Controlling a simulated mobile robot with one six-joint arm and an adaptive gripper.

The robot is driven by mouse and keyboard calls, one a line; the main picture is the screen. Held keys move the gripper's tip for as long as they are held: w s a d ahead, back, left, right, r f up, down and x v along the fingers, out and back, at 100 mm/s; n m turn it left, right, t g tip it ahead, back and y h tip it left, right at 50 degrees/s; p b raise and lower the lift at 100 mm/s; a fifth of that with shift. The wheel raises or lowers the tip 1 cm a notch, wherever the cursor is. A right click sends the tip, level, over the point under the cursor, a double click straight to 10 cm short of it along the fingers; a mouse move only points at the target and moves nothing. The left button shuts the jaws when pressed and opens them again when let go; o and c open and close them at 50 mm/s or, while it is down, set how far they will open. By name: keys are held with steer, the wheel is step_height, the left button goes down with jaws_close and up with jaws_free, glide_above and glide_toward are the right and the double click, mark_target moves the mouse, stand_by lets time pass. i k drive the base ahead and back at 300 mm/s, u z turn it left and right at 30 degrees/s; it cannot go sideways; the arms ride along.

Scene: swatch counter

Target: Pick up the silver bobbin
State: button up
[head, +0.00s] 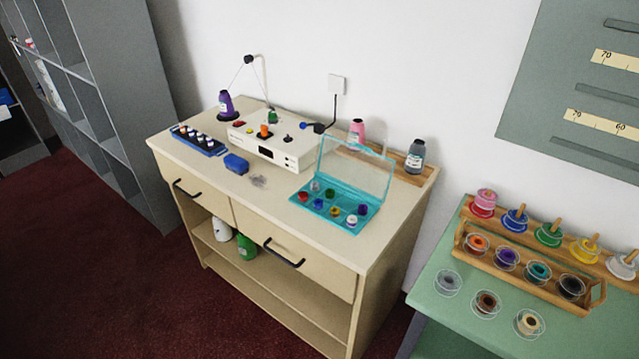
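Several clear-rimmed bobbins sit on the green-topped counter at the right of the head view. A grey, silver-looking bobbin (448,283) lies flat at the left of the loose ones, in front of the wooden rack. Beside it lie a brown bobbin (485,303) and a cream bobbin (529,323). Another pale grey or silver spool (622,265) sits on a peg at the right end of the back row, partly cut by the frame edge. I cannot tell for certain which of the two is the silver bobbin. My gripper is not in view.
The wooden rack (541,287) holds orange, purple, teal and black bobbins. Pink, blue, green and yellow spools stand behind. A beige cabinet (300,225) carries a winding machine (276,148) and an open teal box (337,217). The green counter (455,325) has bare space at its front left.

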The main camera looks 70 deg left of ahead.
mark_target(314, 185)
steer(key=u, duration=0.1)
steer(key=k, duration=1.35)
steer(key=u, duration=2.2)
steer(key=i, duration=0.25)
steer(key=u, duration=0.15)
